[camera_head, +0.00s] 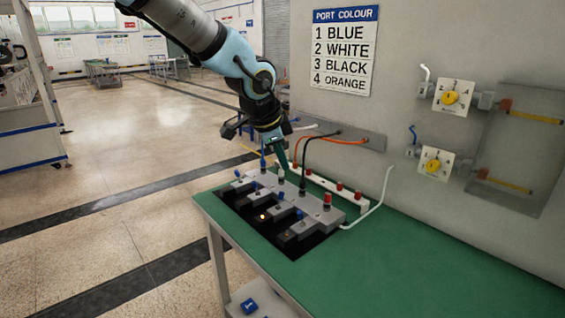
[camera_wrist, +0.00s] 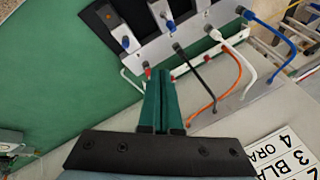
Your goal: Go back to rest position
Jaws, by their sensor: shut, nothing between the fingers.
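My gripper (camera_head: 281,168) is at the end of the blue and grey arm, over the back of the green table, close to the grey port block and its cables. In the wrist view its two green fingers (camera_wrist: 162,78) are together with nothing between them. The fingertips lie close to the white rail with red caps; I cannot tell whether they touch it.
A grey block with ports (camera_head: 290,200) stands on the green table (camera_head: 420,255). Blue, white, black and orange cables (camera_head: 345,141) run behind it. A port colour sign (camera_head: 345,50) and yellow dials (camera_head: 450,97) are on the wall. The table's front right is clear.

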